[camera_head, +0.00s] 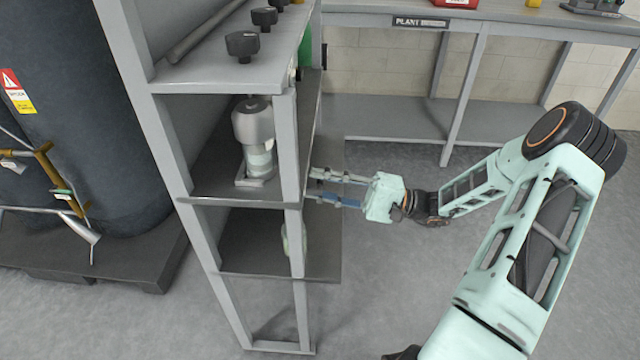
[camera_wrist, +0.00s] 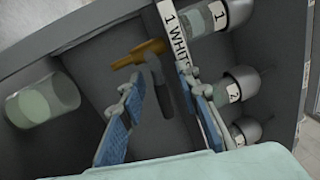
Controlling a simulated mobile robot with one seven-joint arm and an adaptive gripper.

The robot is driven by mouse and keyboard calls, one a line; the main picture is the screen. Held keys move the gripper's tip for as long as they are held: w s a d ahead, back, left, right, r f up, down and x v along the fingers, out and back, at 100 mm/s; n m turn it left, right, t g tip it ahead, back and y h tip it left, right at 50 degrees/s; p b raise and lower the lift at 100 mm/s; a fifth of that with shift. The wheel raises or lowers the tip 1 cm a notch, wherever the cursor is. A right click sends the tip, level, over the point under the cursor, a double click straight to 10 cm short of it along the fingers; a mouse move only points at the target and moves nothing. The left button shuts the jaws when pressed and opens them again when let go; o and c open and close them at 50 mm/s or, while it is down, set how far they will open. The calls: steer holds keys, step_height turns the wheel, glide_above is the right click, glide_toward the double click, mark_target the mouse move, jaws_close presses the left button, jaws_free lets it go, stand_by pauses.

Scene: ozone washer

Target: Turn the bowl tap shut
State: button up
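In the wrist view, a brass tap fitting (camera_wrist: 138,55) sits on a dark panel, with a grey lever-like piece (camera_wrist: 157,75) below its right end. My gripper (camera_wrist: 163,82) is open, its blue-padded fingers on either side of the grey piece, which shows between them; I cannot tell whether either finger touches it. In the head view my gripper (camera_head: 314,184) reaches from the right to the rack post at middle-shelf height. The tap is not visible there.
Grey-capped bowls (camera_wrist: 240,82) and a "1 WHIT..." label strip (camera_wrist: 175,35) lie right of the fingers; a clear bowl (camera_wrist: 45,102) lies left. The rack (camera_head: 292,150) holds a capped bowl unit (camera_head: 254,130).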

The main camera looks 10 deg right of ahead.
steer(key=v, duration=1.2)
steer(key=shift+f, duration=0.1)
steer(key=shift+c, duration=0.2)
